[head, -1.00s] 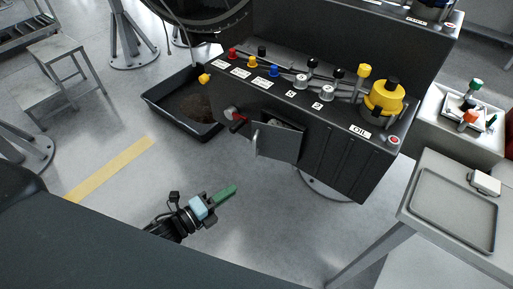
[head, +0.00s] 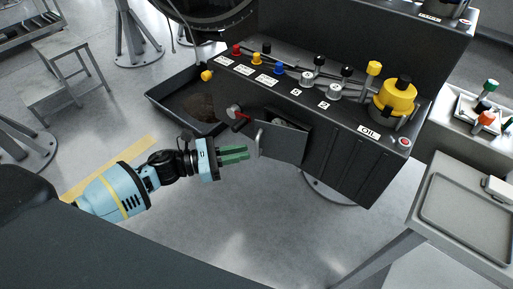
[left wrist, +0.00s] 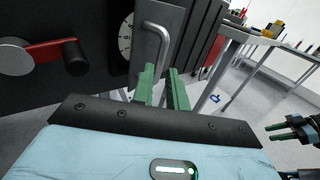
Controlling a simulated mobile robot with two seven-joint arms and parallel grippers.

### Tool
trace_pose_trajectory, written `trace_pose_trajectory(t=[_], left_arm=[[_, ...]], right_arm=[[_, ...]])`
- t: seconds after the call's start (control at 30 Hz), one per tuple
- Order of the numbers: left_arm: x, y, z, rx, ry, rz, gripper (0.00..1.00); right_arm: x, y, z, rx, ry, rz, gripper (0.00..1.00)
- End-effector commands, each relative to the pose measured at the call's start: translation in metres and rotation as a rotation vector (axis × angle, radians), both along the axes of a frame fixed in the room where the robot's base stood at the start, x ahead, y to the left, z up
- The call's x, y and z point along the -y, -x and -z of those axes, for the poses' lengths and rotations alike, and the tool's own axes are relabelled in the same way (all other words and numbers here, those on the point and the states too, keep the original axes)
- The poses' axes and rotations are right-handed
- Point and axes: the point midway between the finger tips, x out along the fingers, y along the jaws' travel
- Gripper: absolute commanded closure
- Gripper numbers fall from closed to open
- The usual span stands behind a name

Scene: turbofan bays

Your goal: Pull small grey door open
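The small grey door (head: 281,143) on the dark cabinet front stands partly open in the head view, with a bar handle (head: 259,138) at its left edge. My left gripper (head: 246,154) is open and empty, just left of and slightly below the handle in that view. In the left wrist view the handle (left wrist: 163,48) is ahead of the two green fingers (left wrist: 161,76), its lower end in line with the gap between them. I cannot tell whether they touch. My right gripper (left wrist: 272,132) shows at the right edge of the left wrist view, open and empty.
A red lever with a black knob (left wrist: 77,56) is left of the door; a round dial (left wrist: 126,36) shows beside the handle. A grey side table (head: 470,215) stands right. Floor below is clear.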

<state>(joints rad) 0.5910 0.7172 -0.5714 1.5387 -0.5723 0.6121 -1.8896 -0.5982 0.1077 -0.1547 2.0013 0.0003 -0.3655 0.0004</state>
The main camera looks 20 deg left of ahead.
Motion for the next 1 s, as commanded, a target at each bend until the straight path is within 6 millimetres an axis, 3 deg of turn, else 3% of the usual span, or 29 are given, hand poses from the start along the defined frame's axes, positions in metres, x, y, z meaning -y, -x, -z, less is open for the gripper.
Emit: trace_pose_trajectory(t=[0.2,0.4,0.7,0.83,1.0], left_arm=[[0.028,-0.019,-0.004,0.003,0.003,0.0,0.85],[0.042,-0.028,-0.001,0.0,0.002,-0.001,0.85],[0.044,-0.029,0.0,-0.001,0.001,-0.001,0.85],[0.044,-0.029,0.0,-0.001,0.002,-0.001,0.99],[0.044,-0.029,0.0,-0.001,0.002,-0.001,1.0]], right_arm=[[0.001,0.001,-0.007,0.004,0.003,-0.002,0.64],[0.002,0.001,-0.008,0.005,0.004,-0.004,0.64],[0.002,-0.001,-0.008,0.007,0.004,-0.003,0.64],[0.002,-0.003,-0.008,0.012,0.005,-0.003,0.64],[0.002,-0.006,-0.01,0.018,0.004,-0.003,0.64]])
